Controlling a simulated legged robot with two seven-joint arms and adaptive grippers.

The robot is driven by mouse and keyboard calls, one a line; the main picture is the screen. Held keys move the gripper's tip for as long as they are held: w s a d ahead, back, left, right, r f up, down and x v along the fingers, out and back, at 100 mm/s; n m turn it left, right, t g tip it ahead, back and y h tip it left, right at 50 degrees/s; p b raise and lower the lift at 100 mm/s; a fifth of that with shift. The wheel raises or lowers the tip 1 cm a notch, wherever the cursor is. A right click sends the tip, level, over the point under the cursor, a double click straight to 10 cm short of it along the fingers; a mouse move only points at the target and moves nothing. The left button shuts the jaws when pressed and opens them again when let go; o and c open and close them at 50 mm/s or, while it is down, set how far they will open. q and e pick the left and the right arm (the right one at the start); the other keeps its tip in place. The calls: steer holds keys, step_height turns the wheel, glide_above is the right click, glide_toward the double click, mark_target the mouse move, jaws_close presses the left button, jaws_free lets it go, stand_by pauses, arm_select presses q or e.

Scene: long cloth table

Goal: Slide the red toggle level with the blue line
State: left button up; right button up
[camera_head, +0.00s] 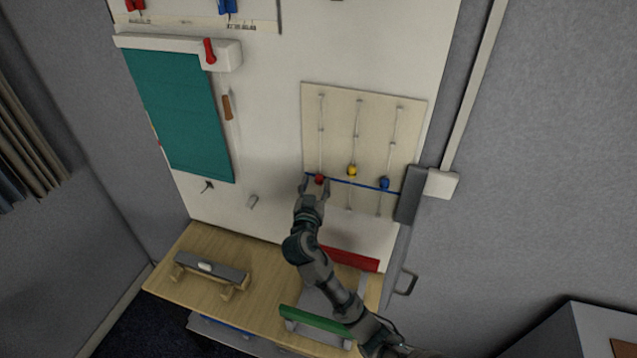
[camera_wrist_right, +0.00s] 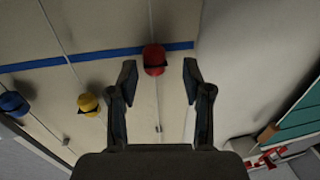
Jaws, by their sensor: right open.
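The red toggle (camera_head: 319,179) sits on the leftmost vertical track of the beige panel (camera_head: 339,118) in the head view. The blue line (camera_head: 345,183) crosses the panel at about the toggle's height. In the right wrist view the red toggle (camera_wrist_right: 154,58) overlaps the blue line (camera_wrist_right: 98,54), with more of its body on the lower side in that picture. My right gripper (camera_wrist_right: 159,70) is open, with one finger on each side of the red toggle and gaps visible. It also shows in the head view (camera_head: 313,186). My left gripper is out of view.
A yellow toggle (camera_head: 352,170) and a blue toggle (camera_head: 384,183) sit on the neighbouring tracks. A wooden bench (camera_head: 190,276) stands below with a grey-topped block. A green sheet (camera_head: 180,113) hangs left of the panel. A grey box (camera_head: 410,194) is at the panel's lower right.

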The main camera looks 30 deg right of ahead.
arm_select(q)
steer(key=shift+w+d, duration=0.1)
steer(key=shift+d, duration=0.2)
arm_select(e)
steer(key=v, duration=1)
steer(key=shift+s+d, duration=0.15)
steer(key=shift+s, duration=0.35)
steer(key=shift+f, duration=0.1)
